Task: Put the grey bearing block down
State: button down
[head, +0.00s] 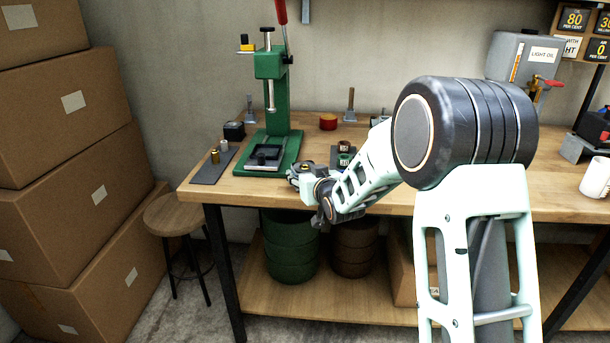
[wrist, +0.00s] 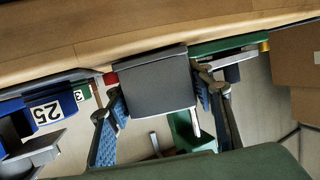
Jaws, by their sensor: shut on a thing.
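The grey bearing block (wrist: 155,83) sits between the two fingers of my gripper (wrist: 160,115) in the wrist view, with a finger on each side of it. It looks like a plain dark grey box from here. In the head view my gripper (head: 304,178) is at the front edge of the workbench, just right of the green press. The block is too small and covered there to make out clearly. I cannot tell whether the block touches the bench.
The green press (head: 270,105) stands on the wooden bench (head: 400,200). Left of it a dark mat (head: 208,172) holds small brass and steel cylinders. A red tin (head: 328,121) stands behind. A dark plate (head: 340,152) lies behind my gripper. A stool (head: 172,214) is at left.

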jog(key=shift+r, duration=0.15)
jog(key=c, duration=1.4)
grip_release()
jog(key=shift+f, duration=0.3)
jog(key=o, duration=0.5)
jog(key=shift+c, duration=0.2)
jog(key=shift+r, duration=0.1)
jog(key=shift+r, duration=0.1)
jog(key=v, duration=1.2)
jog(key=shift+p, duration=0.3)
jog(key=shift+d, duration=0.1)
